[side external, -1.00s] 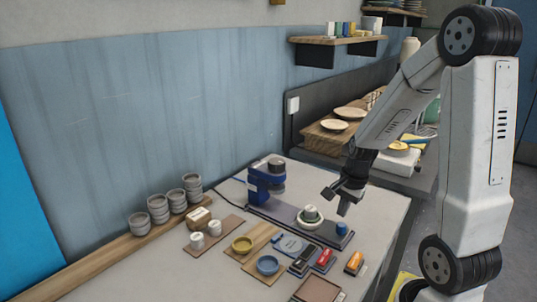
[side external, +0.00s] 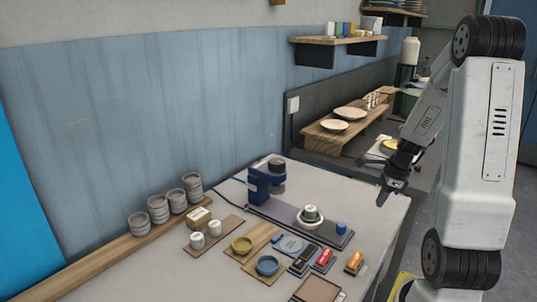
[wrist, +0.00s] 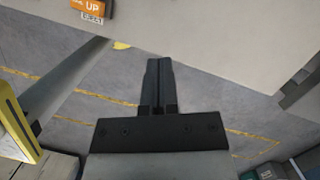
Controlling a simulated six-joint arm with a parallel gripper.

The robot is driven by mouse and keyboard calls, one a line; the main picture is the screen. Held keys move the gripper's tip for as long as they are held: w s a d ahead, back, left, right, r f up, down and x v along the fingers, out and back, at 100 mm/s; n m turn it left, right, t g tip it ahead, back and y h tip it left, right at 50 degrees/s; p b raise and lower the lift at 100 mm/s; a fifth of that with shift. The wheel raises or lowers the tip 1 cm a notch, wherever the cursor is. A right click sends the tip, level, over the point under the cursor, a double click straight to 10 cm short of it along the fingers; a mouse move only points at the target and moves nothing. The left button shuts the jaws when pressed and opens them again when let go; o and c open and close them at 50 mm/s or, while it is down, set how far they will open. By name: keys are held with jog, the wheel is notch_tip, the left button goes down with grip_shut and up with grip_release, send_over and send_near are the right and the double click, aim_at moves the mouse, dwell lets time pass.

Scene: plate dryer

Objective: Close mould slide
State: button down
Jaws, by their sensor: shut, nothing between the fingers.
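A blue press (side external: 260,183) stands at the back end of a long dark slide base (side external: 283,213) on the table. A round mould (side external: 310,215), white with a dark green band, sits on the base, apart from the press head and to its right. A small blue cylinder (side external: 341,228) stands at the base's near right end. My gripper (side external: 386,198) is in the air by the table's right edge, right of the mould and touching nothing. Its fingers are together and empty in the wrist view (wrist: 158,62). The wrist view shows neither mould nor press.
Red (side external: 324,257) and orange (side external: 354,262) blocks lie nearby. Grey stacked cups (side external: 158,208) line the wall.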

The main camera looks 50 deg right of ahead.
aim_at(313, 207)
jog(key=x, duration=1)
jog(key=shift+a, duration=0.15)
jog(key=shift+w+a+r, duration=0.1)
jog(key=shift+w+a, duration=0.1)
jog(key=shift+w, duration=0.3)
jog(key=shift+w+a, duration=0.2)
jog(key=shift+w, duration=0.25)
jog(key=shift+w+a, duration=0.4)
jog(key=shift+w, duration=0.4)
jog(key=shift+w, duration=0.1)
jog(key=w, duration=1.3)
jog(key=shift+w, duration=0.35)
jog(key=shift+s, duration=0.15)
